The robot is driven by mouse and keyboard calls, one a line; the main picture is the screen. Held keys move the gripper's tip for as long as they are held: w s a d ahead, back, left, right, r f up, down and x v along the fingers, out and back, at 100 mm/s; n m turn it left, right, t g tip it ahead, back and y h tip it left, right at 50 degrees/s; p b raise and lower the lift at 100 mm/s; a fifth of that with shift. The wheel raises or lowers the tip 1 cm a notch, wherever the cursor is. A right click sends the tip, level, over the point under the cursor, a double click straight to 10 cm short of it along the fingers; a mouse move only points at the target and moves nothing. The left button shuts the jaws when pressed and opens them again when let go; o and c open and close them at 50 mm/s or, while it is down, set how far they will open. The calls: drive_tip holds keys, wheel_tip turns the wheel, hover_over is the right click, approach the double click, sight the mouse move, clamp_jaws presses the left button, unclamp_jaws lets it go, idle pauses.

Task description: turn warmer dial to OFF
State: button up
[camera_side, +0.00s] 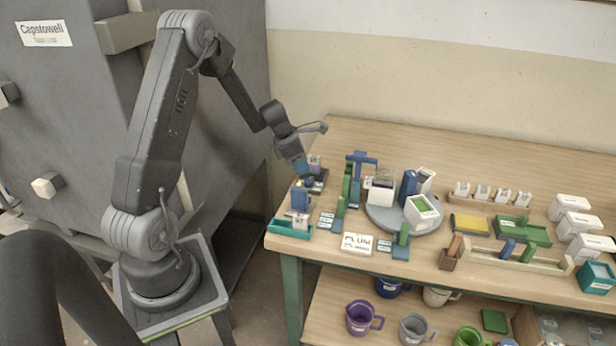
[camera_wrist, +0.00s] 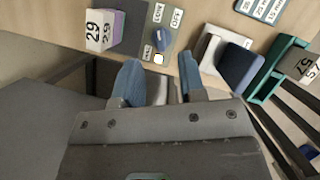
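The warmer dial (camera_wrist: 160,40) is a small blue knob on a grey-green panel (camera_wrist: 150,25) in the wrist view. LOW and OFF are printed beyond it, with OFF toward the right. I cannot tell which mark the knob points at. A small pale square sits just below the knob. My gripper (camera_wrist: 158,78) has two blue fingers, apart with nothing between them. The dial lies just beyond the fingertips, and they appear not to touch it. In the side view my gripper (camera_side: 301,168) hangs over the table's left end, close above the dark warmer (camera_side: 318,184).
A purple-and-white block (camera_wrist: 103,30) marked 29 stands left of the panel. A white holder with a blue block (camera_wrist: 236,58) and a green tray (camera_wrist: 272,72) lie to the right. In the side view, a round grey turntable (camera_side: 385,217) with containers stands mid-table.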

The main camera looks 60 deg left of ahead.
sight(309, 182)
drive_tip(key=shift+x, duration=2.65)
drive_tip(key=shift+c, duration=0.4)
clamp_jaws()
